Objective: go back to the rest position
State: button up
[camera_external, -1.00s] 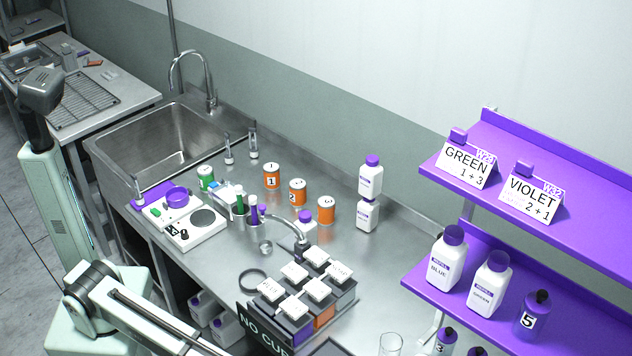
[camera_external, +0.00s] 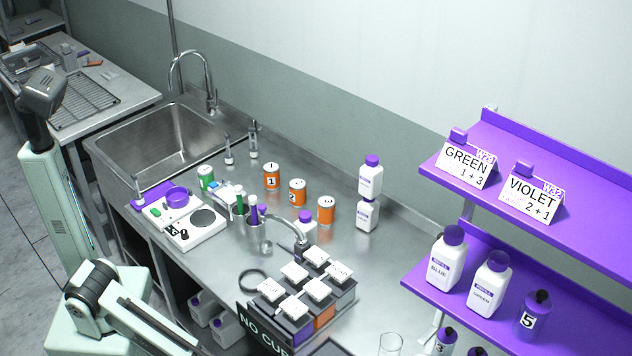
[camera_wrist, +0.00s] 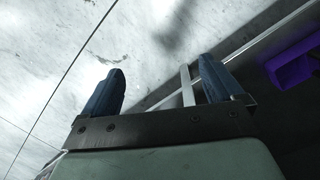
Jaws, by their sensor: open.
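My gripper (camera_wrist: 160,88) is open and empty in the wrist view. Its two dark blue fingers stand apart, with bare pale floor (camera_wrist: 150,40) behind them. In the external view my arm is at the lower left, beside the steel counter (camera_external: 225,290), and the gripper end is out of the frame.
Purple shelves (camera_external: 580,190) are at right.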

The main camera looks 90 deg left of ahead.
jog(key=s+a+g, duration=0.1)
jog(key=s+a, duration=0.4)
jog(key=s, duration=0.3)
jog(key=s+a+r+m+g, duration=0.1)
jog(key=s+a, duration=0.3)
jog(key=s, duration=0.4)
jog(key=s+a+r+m+g+y, duration=0.1)
jog(key=s+a+g, duration=0.2)
jog(key=s+a, duration=0.2)
jog(key=s, duration=0.3)
jog(key=shift+s+a+r, duration=0.15)
jog(key=shift+a+r, duration=0.05)
jog(key=shift+a, duration=0.15)
